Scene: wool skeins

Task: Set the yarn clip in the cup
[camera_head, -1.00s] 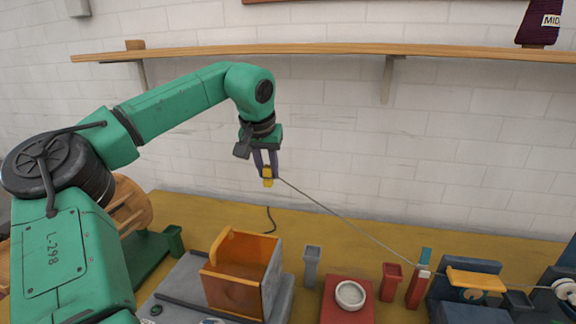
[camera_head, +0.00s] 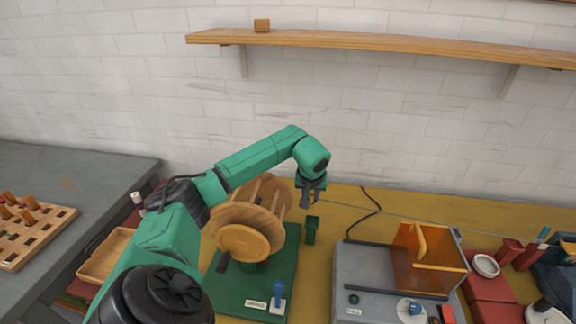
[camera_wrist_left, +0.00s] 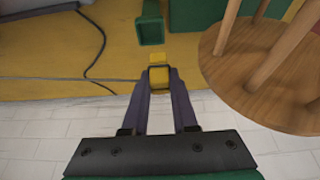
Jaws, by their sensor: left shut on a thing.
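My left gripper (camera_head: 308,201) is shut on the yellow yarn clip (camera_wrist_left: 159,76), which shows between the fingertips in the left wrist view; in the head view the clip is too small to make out. A thin yarn strand runs from the clip side off to the left in the wrist view. A green cup (camera_head: 312,230) stands on the yellow table just below the gripper in the head view. In the wrist view the cup's square open mouth (camera_wrist_left: 151,31) lies beyond the clip, apart from it. The clip is outside the cup. My right gripper is not in view.
A wooden reel (camera_head: 250,222) on a green base (camera_head: 286,268) stands close left of the cup. A grey machine (camera_head: 375,265) with an orange guard (camera_head: 427,260) is to the right, and a black cable (camera_head: 371,213) lies behind. A wooden shelf (camera_head: 370,42) hangs above.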

